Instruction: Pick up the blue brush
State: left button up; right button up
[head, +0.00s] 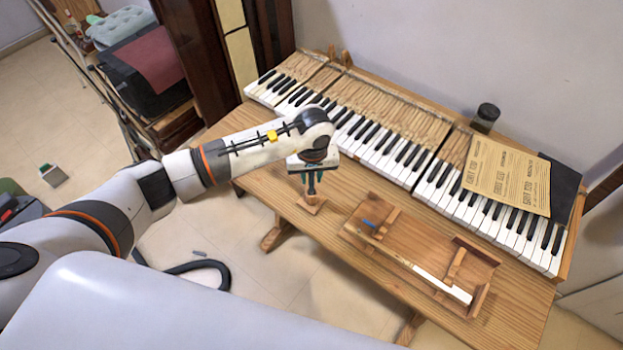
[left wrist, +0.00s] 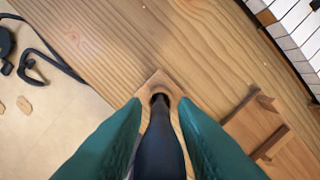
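A dark blue handle, seemingly the blue brush (left wrist: 160,145), stands upright in a small square wooden holder (left wrist: 152,82) on the table. Its upper end runs out of the left wrist view, and its lower end goes into the holder. My left gripper (left wrist: 160,108) has its teal fingers on either side of the handle, with narrow gaps showing, so it looks open around it. In the head view the left gripper (head: 312,187) points down over the holder (head: 311,204) and mostly hides the brush. My right gripper is in neither view.
A wooden tray (head: 385,258) with a long white-ended piano key (head: 440,283) and a small blue piece (head: 368,223) lies right of the gripper. Behind stands the keyboard (head: 385,140), with a brown paper sheet (head: 507,175) and a dark cup (head: 485,117).

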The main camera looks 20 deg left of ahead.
pick_arm(q)
grip_shut()
notch_tip(320, 180, up, 9)
jog(key=b, duration=0.3)
jog(key=shift+r, duration=0.55)
